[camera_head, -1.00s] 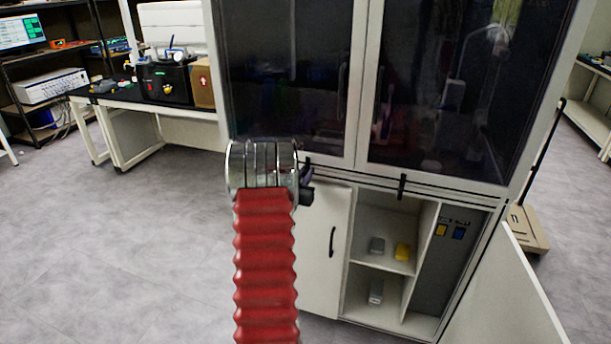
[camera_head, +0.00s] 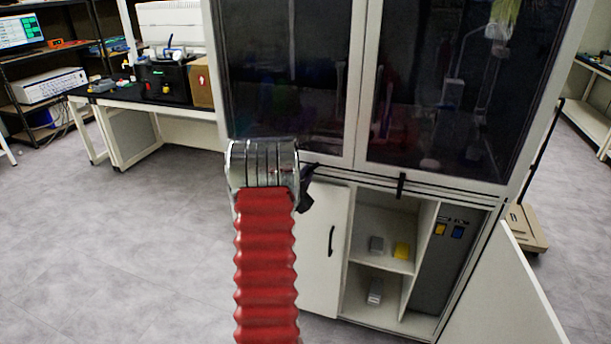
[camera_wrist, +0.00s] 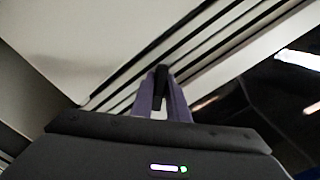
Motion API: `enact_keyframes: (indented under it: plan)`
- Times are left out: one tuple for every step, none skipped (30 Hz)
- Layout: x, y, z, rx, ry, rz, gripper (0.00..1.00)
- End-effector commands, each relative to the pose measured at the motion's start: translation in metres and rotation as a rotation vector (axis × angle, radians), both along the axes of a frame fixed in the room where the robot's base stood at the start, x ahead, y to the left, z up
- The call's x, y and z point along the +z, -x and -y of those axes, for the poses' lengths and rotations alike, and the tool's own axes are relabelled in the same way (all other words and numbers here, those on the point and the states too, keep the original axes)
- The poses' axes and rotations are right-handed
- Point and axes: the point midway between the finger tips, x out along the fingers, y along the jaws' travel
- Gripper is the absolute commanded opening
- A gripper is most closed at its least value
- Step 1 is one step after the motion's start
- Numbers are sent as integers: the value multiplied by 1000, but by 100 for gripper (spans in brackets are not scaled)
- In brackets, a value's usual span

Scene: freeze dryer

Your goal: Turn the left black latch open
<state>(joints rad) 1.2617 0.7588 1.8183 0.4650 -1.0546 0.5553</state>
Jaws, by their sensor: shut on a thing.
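The left black latch (camera_wrist: 160,86) stands between the two purple fingers of my gripper (camera_wrist: 162,78) in the wrist view, at the grooved edge of the freeze dryer. My gripper is shut on it. In the head view my gripper (camera_head: 309,180) is a small dark shape beside my arm's metal wrist, just below the left glass door's lower edge. The left latch cannot be told apart from the gripper there. The right black latch (camera_head: 402,185) hangs upright under the right glass door (camera_head: 445,90).
A lab bench (camera_head: 130,100) stands behind at left. The floor at left is clear.

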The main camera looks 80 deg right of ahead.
Motion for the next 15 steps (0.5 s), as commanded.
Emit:
enact_keyframes:
  plan:
    - [3,2,1,-2,10,43,0]
    - [2,2,1,-2,13,71,0]
    - [2,2,1,-2,16,109,0]
    - [2,2,1,-2,19,137,0]
    - [2,3,1,-2,22,166,0]
    - [1,3,1,-2,25,204,0]
    - [1,3,1,-2,28,232,0]
    - [1,3,1,-2,30,260,0]
    - [0,4,1,-3,34,298,0]
    - [0,4,1,-3,37,327,0]
    - [0,4,1,-3,40,355,0]
    - [-1,4,1,-3,43,393,0]
    - [-1,5,1,-3,46,421,0]
    - [-1,5,1,-3,48,447,0]
    - [-2,5,1,-3,51,483,0]
